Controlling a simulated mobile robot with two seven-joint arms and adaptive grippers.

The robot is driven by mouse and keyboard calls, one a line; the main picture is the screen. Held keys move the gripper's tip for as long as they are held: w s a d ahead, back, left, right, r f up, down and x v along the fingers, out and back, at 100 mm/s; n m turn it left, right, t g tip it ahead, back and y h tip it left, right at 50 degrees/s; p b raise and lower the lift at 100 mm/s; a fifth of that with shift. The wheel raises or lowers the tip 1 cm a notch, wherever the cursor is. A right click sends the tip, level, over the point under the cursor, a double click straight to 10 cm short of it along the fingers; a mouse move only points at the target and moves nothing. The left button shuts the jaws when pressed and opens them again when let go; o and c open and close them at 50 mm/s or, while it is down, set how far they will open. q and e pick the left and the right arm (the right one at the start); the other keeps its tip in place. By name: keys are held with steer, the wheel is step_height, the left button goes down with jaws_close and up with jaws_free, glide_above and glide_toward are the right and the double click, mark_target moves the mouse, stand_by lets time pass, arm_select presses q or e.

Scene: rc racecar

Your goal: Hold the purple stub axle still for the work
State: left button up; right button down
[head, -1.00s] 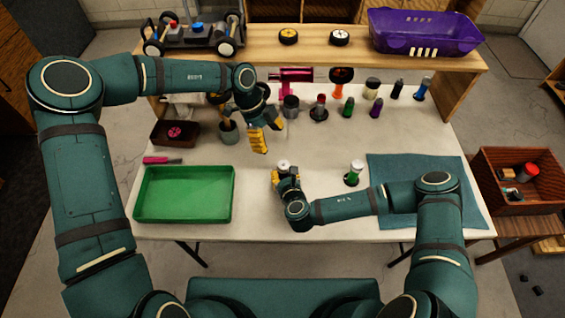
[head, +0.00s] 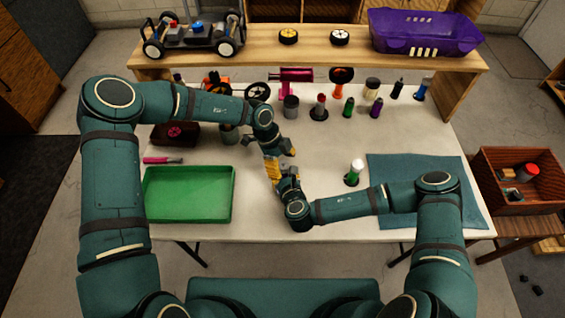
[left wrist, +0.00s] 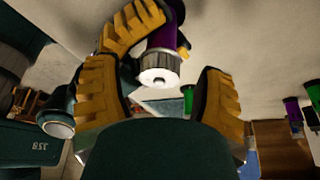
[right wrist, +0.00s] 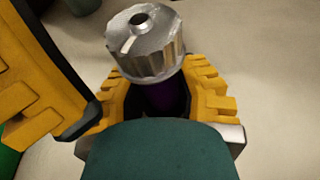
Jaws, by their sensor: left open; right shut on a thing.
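The purple stub axle (right wrist: 165,100) stands between the yellow fingers of my right gripper (right wrist: 160,92), which is shut on it. A silver ribbed cap (right wrist: 148,52) with a hole in its top sits on the axle's end. My left gripper (left wrist: 160,100) is open, its two fingers apart on either side below the cap in the left wrist view. One left finger (right wrist: 35,75) shows close beside the cap in the right wrist view. I cannot tell whether it touches. In the head view, both grippers meet mid-table and hide the axle.
A green tray (head: 188,170) lies at the left of the table. A green bottle with a white cap (head: 355,172) stands right of the grippers, near a blue-green mat (head: 440,178). Several small tools and bottles line the back, below a shelf with a racecar chassis (head: 195,37).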

arm_select(q)
steer(key=c, duration=1.2)
steer(key=shift+m, duration=0.3)
jaws_close()
steer(key=m+g+y, duration=0.1)
steer(key=m, duration=0.2)
steer(key=shift+m, duration=0.4)
steer(key=m+g+y, duration=0.1)
steer(key=m, duration=0.2)
steer(key=shift+d+m+y, duration=0.1)
steer(key=shift+m+y, duration=0.2)
steer(key=m+y, duration=0.1)
steer(key=m, duration=0.3)
steer(key=shift+y, duration=0.3)
steer(key=shift+d+f+m+y, duration=0.1)
steer(key=shift+m+y, duration=0.5)
steer(key=shift+m, duration=1.2)
